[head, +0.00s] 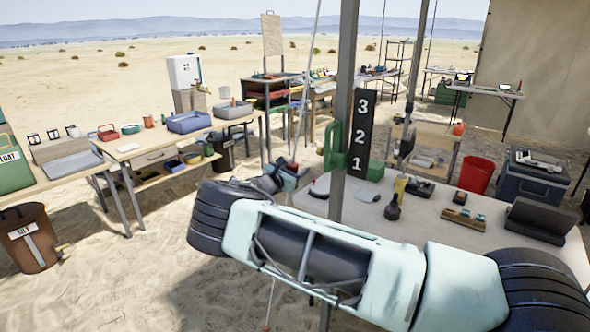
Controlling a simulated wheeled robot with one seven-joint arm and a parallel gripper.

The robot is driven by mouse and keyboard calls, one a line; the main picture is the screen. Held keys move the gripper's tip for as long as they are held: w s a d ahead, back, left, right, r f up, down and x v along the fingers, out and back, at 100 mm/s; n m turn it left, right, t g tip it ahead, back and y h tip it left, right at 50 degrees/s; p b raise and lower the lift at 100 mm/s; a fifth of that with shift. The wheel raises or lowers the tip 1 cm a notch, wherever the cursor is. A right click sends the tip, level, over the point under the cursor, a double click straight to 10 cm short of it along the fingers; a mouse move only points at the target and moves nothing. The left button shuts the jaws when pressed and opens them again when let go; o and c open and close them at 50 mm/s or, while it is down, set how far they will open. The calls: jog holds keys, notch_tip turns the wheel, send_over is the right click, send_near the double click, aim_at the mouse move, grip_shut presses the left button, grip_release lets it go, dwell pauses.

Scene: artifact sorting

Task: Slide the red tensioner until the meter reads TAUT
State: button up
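My arm crosses the foreground, and its far end with my gripper (288,169) is small and dark beside the pale guy line (305,80). Small red patches (283,161) show at my gripper, on or next to the line. They may be the red tensioner, but I cannot tell whether the fingers are around it or apart from it. The line runs down from the top, passes behind my arm and shows again below it. A black board (363,128) marked 3, 2, 1 is on the grey post (347,60), with a green handle-like part (333,145) beside it. No meter reading TAUT is legible.
A table (440,215) with small tools and a dark case (537,219) stands behind my arm at right. A red bucket (475,174) and blue cooler (535,183) are beyond it. Workbenches (130,152) with trays line the left. Open sand lies at lower left.

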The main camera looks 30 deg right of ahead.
jog(key=b+v, duration=0.4)
jog(key=v, duration=1.3)
jog(key=shift+a, duration=0.2)
jog(key=shift+s, duration=0.1)
